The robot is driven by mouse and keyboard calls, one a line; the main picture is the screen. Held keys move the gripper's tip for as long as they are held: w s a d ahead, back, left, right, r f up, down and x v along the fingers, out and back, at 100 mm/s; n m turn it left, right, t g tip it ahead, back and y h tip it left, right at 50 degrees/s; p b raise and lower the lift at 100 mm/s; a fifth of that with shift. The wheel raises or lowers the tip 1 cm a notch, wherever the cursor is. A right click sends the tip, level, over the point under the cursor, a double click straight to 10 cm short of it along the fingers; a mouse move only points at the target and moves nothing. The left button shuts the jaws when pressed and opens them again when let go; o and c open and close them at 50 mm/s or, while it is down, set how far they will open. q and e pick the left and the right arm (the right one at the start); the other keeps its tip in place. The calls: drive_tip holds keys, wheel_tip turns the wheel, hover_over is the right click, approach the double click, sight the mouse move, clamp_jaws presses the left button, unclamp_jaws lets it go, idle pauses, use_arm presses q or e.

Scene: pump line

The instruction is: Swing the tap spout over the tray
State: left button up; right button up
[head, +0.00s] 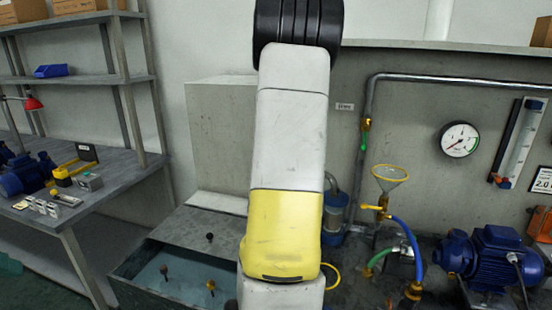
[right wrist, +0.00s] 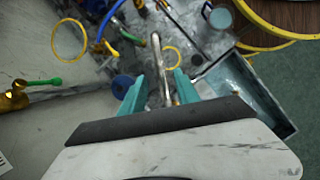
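The tap spout, a bare metal tube (right wrist: 157,62), shows in the right wrist view between the two teal fingers of my right gripper (right wrist: 158,90). The fingers stand apart with a gap on each side of the tube; I cannot tell how deep it sits between them. The tray, an open grey basin with pale blue water (right wrist: 242,76), lies to the right of the spout in that view. In the head view the tray (head: 125,281) is at the lower middle left. My left gripper is out of view.
A funnel with a yellow rim (head: 390,173), a blue hose (head: 412,240) and a blue pump motor (head: 495,258) stand right of my arm. A blue canister (head: 335,214) is just behind it. A shelf bench (head: 115,190) is at the left.

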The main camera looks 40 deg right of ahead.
drive_tip(key=shift+v, duration=2.1)
